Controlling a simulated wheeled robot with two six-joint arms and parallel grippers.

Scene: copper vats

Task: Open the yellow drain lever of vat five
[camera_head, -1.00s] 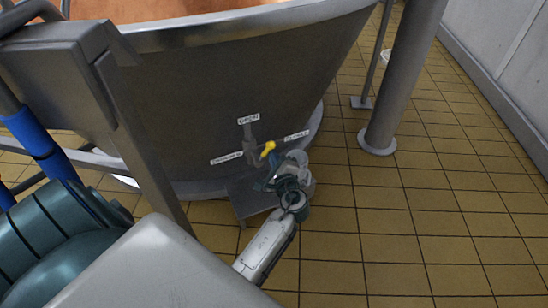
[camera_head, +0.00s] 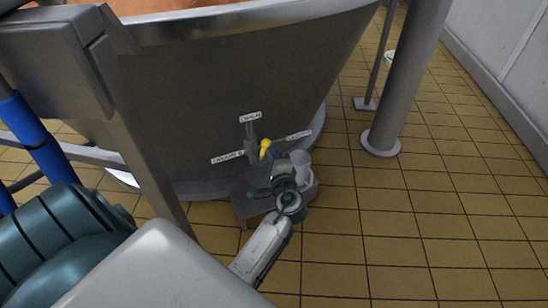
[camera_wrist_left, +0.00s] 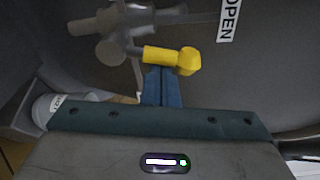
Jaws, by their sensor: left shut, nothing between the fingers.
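The yellow drain lever (camera_head: 265,147) is on a grey valve (camera_head: 250,149) low on the vat's side (camera_head: 190,100). A label (camera_head: 250,117) sits above the valve, one to the right (camera_head: 299,135) and one to the left (camera_head: 227,157); they are hard to read here. My left gripper (camera_head: 271,157) is at the lever's lower right, shut and empty. In the left wrist view its blue fingertips (camera_wrist_left: 162,72) lie right against or just below the yellow lever (camera_wrist_left: 172,57); I cannot tell if they touch. The OPEN label (camera_wrist_left: 229,20) is at upper right there. My right gripper is out of view.
A low grey metal block (camera_head: 245,205) stands on the floor under the valve, close to my left wrist. A thick grey post (camera_head: 402,85) and a thin leg stand to the right. The tiled floor (camera_head: 420,230) at right is clear.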

